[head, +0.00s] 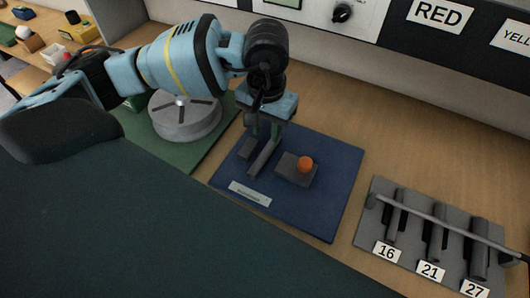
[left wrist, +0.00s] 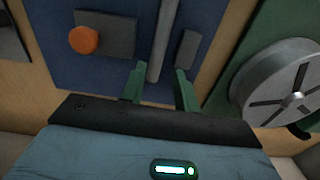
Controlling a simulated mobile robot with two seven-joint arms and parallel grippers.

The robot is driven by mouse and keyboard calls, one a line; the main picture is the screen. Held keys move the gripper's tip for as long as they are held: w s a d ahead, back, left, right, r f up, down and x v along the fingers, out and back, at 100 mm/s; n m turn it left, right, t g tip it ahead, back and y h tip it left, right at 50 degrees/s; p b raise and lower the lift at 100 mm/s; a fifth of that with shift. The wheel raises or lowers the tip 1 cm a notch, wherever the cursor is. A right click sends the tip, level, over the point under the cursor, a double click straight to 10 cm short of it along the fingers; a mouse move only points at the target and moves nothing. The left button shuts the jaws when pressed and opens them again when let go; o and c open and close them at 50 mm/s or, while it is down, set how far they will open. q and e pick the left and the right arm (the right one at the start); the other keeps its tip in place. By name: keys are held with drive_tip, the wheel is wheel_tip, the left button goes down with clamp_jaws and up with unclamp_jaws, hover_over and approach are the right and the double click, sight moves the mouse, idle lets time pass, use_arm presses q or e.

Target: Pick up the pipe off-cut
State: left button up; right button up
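The pipe off-cut, seemingly the grey rod (head: 262,163), lies on the blue mat (head: 335,190) in the head view. It also shows in the left wrist view (left wrist: 162,40), running away from my gripper. My left gripper (head: 264,130) is above the mat, pointing down near the rod. In the left wrist view its green fingers (left wrist: 159,80) are apart, with the rod's near end in line with the gap between them. I cannot tell how much height separates them from the rod. My right gripper is in neither view.
A dark grey block (head: 291,177) with an orange knob (head: 305,163) is right of the rod, and a small grey block (head: 246,149) left. A slotted grey disc (head: 185,118) sits on a green mat. A rack (head: 368,225) labelled 16, 21, 27 stands at right.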

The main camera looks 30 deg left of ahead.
sight(266, 152)
use_arm(q)
drive_tip(key=shift+f, duration=0.7)
drive_tip(key=shift+s+f, duration=0.1)
drive_tip(key=shift+f, duration=0.2)
drive_tip(key=f, duration=0.2)
drive_tip(key=f+p, duration=0.1)
drive_tip(key=shift+s+d+f, duration=0.2)
drive_tip(key=shift+s, duration=0.1)
drive_tip(key=shift+f, duration=0.6)
clamp_jaws()
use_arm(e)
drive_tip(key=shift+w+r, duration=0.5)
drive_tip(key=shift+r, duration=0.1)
use_arm(q)
drive_tip(key=shift+r, duration=0.1)
